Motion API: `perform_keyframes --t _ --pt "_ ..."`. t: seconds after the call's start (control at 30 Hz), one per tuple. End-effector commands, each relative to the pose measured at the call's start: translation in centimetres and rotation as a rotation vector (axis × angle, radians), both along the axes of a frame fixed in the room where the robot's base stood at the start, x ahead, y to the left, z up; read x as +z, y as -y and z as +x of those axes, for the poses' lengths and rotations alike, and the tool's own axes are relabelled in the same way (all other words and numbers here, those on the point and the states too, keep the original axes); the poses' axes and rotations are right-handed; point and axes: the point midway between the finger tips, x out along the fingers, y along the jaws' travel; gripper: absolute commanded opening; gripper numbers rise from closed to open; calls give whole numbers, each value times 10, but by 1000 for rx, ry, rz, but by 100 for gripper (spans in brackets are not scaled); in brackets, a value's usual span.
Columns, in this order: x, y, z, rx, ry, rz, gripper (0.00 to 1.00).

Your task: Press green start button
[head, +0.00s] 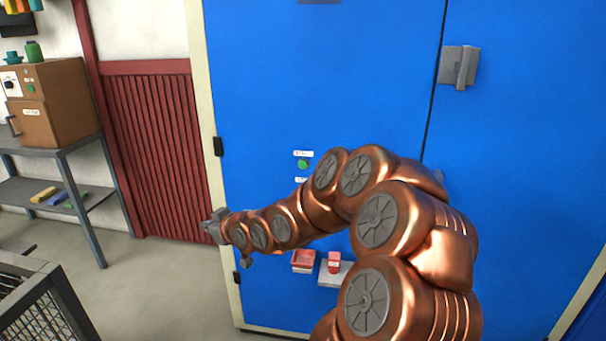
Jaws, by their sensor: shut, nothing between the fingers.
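A small round green button (303,164) sits on the large blue door (290,80), under a white label (303,153) whose text is too small to read. Another label shows just below the button, and what lies under it is hidden by my arm. My gripper (211,226) is at the left end of my copper arm, near the left edge of the blue door. It is shut and empty. It is below and to the left of the green button, clearly apart from it in the picture.
A red box (303,262) and a red piece on a grey ledge (330,276) are low on the blue door. A grey handle (459,67) is at upper right. A brown oven (55,103) stands on a grey shelf at left. A mesh cart (45,310) is at lower left.

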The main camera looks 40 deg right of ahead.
Motion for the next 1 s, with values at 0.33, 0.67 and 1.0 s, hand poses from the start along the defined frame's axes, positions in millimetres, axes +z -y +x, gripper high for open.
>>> perform_keyframes --t 0.33,0.67,1.0 --pt "19 119 21 -162 528 1 0" --pt "39 224 -42 -371 944 -66 0" --pt "45 247 -68 -432 1049 -94 0"
